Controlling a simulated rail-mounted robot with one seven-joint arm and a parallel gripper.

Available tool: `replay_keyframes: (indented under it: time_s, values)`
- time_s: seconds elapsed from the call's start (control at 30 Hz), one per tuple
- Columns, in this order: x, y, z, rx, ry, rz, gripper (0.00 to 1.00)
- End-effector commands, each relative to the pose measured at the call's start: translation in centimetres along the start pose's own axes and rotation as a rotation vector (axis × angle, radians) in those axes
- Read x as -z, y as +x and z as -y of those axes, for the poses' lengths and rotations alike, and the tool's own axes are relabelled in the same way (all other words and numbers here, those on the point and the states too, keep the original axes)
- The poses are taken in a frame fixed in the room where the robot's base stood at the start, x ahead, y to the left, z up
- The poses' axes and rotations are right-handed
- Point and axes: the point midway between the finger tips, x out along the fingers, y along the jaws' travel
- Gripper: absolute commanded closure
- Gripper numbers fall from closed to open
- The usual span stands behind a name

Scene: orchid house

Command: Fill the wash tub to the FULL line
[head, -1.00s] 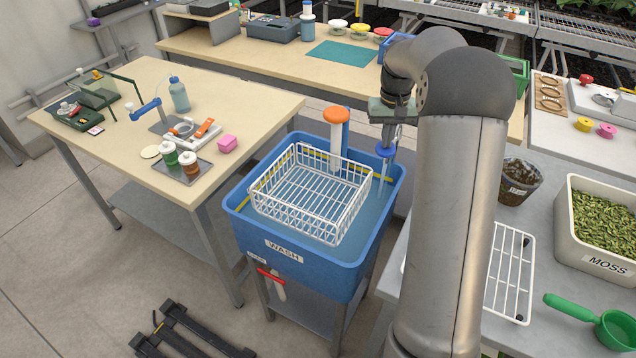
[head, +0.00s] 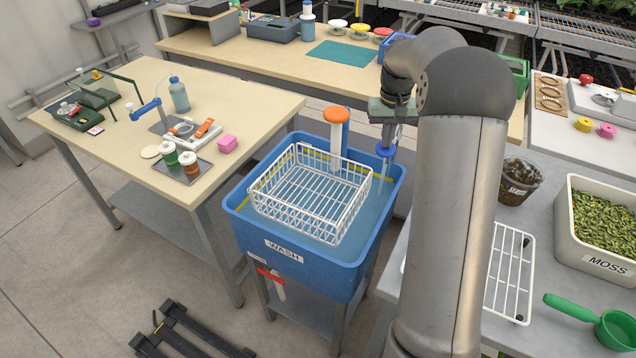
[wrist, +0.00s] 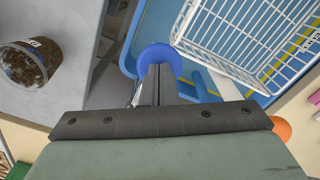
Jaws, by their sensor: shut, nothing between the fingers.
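The blue wash tub (head: 285,252), labelled WASH, stands on a metal stand and holds water (head: 372,212). Parts of a yellow line (head: 243,201) show on its inner wall, close to the water surface; the exact gap is hard to judge. A blue round knob (head: 386,152) is at the tub's back right, with a pale, clear streak below it that may be water. My gripper (head: 389,136) is shut and empty, pointing down at the knob. In the wrist view, my fingertips (wrist: 158,72) are together over the blue knob (wrist: 160,54), touching or just above it.
A white wire basket (head: 310,195) sits in the tub beside a white post with an orange top (head: 336,115). A red-handled fitting (head: 270,275) is on the tub's front. A bench (head: 255,110) stands left; a moss bin (head: 590,262) and rack (head: 510,270) are right.

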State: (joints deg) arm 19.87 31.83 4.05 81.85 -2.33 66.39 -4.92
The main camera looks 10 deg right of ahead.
Motion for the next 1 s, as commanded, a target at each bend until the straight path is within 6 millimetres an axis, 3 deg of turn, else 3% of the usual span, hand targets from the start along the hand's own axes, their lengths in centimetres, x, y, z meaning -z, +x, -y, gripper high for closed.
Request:
replay_keyframes:
  time_s: [0.47,0.83,1.0]
  values:
    - [0.0,-0.2,0.0,0.000,0.000,0.001,1.00]
    - [0.0,-7.0,0.0,0.000,-0.001,-0.001,1.00]
    - [0.0,-8.2,0.0,0.000,-0.001,0.002,1.00]
